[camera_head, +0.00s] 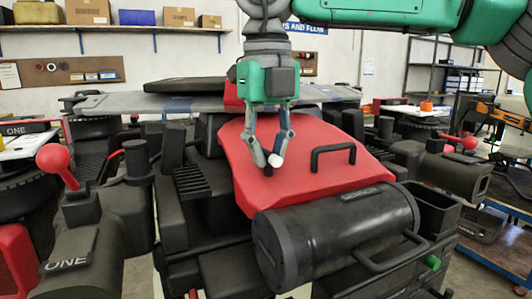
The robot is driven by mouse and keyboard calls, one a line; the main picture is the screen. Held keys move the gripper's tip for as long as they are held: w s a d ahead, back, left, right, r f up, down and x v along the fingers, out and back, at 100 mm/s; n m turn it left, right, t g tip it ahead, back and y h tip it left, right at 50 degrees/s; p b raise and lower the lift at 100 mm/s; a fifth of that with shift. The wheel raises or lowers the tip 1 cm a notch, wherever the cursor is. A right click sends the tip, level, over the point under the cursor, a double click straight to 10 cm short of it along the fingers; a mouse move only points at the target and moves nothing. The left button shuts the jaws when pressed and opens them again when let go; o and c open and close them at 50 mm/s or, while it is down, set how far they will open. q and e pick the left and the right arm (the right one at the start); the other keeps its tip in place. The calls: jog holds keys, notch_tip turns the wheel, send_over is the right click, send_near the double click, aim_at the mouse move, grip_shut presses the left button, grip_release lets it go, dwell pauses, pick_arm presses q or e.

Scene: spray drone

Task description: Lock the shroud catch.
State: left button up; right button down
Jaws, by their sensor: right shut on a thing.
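The red shroud (317,186) lies over the middle of the drone's dark body, with a black bar handle (333,149) on its right part. My right gripper (268,158) points down over the shroud, its green-and-grey palm above and its fingers close together. It is shut on a small white-ended piece (275,160), which looks like the catch's lever. The fingers hide most of this piece, and I cannot tell how the catch is set. My left gripper is not in view.
A black tank (337,235) lies in front of the shroud. A red ball-topped lever (54,158) stands at the left and another (469,142) at the right. A ribbed black block (192,184) is just left of the gripper. Shelves line the back wall.

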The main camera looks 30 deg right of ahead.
jog(key=shift+a+r, duration=0.1)
jog(key=shift+a, duration=0.1)
jog(key=shift+d+p, duration=0.3)
jog(key=shift+n, duration=0.4)
jog(key=shift+a+n+p, duration=0.1)
jog(key=shift+n+p, duration=0.5)
jog(key=shift+p, duration=0.3)
jog(key=shift+n+p, duration=1.4)
jog(key=n, duration=0.2)
jog(key=shift+n, duration=1.6)
